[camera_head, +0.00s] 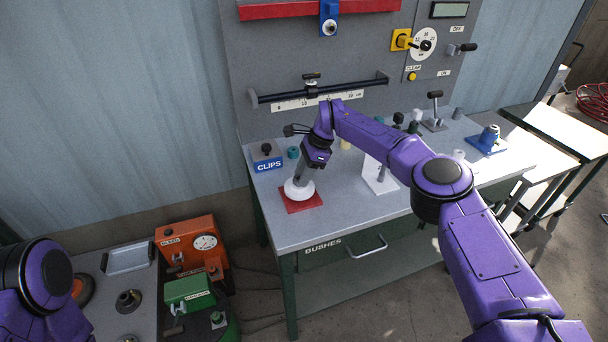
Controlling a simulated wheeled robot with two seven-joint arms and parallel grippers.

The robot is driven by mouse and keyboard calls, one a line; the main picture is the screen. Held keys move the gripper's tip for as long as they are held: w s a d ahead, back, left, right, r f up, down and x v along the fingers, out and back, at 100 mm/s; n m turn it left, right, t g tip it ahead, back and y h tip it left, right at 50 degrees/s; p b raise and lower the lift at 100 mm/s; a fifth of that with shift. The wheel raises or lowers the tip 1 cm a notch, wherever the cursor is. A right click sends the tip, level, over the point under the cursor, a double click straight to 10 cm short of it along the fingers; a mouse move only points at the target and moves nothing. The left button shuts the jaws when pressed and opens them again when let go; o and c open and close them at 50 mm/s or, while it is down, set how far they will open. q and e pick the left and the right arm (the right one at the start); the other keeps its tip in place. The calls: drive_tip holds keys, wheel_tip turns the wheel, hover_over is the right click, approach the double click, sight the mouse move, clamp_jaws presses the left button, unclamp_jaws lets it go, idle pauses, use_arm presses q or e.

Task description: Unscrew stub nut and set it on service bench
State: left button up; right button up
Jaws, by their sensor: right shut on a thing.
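My right arm reaches over the grey workbench (345,220). My right gripper (299,181) points down at a white round piece (298,192) on a red square pad (316,203) near the bench's left front. The gripper is shut on this white piece, and the fingers partly hide it. I cannot tell for sure which piece is the stub nut. A dark flanged round piece (128,301) sits on the grey bench at the lower left (100,322). Part of my left arm shows at the left edge, but its gripper is out of view.
A blue CLIPS box (268,164) stands left of my right gripper. A white block (378,178), a lever (435,110) and a blue fixture (487,141) stand farther right. An orange gauge unit (187,246) and a green box (190,291) are at lower left.

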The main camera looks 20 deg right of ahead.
drive_tip(key=shift+s+a+f, duration=0.1)
drive_tip(key=shift+a+f, duration=0.1)
drive_tip(key=o, duration=1.4)
drive_tip(key=shift+d+r, duration=0.15)
